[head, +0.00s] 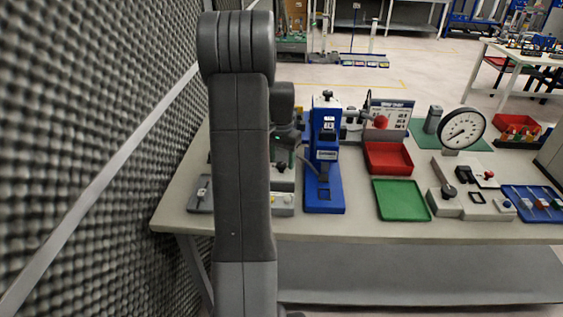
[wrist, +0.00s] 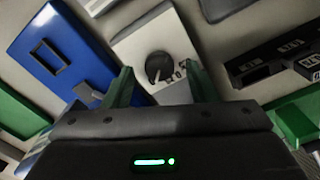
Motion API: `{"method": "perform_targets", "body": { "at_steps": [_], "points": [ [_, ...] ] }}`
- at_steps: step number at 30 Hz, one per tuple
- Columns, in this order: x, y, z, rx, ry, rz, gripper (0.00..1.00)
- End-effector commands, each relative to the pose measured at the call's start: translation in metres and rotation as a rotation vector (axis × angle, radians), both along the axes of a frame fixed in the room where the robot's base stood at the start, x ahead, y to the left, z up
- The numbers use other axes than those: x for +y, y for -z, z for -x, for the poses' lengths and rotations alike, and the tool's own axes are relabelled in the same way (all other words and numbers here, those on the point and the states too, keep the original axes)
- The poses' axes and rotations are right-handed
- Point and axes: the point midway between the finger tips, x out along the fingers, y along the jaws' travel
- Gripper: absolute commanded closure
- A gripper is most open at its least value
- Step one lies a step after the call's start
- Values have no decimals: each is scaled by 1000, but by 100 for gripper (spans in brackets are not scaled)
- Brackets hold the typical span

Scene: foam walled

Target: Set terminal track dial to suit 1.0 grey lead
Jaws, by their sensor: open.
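A black round dial (wrist: 158,66) sits on a pale grey box (wrist: 150,40) in the wrist view. Small dark marks are printed beside its lower right edge, too small to read. A light pointer line shows on the knob, but I cannot tell which mark it meets. My gripper (wrist: 160,70) is open, its two green fingers apart on either side of the dial in the picture. I cannot tell how far above the dial the fingertips are. In the head view my arm hides most of the gripper and the dial.
A blue press (head: 325,190) stands right of my arm; its blue base (wrist: 60,60) is close at left in the wrist view. Black labelled blocks (wrist: 275,62) lie at right there. A red bin (head: 388,158) and green tray (head: 400,200) stand further right. A foam wall (head: 80,120) bounds the left.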

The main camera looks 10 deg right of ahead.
Motion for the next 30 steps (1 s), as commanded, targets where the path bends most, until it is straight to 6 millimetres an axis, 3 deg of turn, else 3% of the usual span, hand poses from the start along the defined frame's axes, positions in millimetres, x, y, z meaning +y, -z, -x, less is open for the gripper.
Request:
{"method": "perform_targets", "body": {
  "at_steps": [9,15,21,30],
  "points": [
    [0,-71,-1,-6,0,1,48],
    [0,-107,-1,-4,0,1,48],
    [0,-122,0,0,0,0,48],
    [0,-123,0,0,0,0,48]
  ]
}}
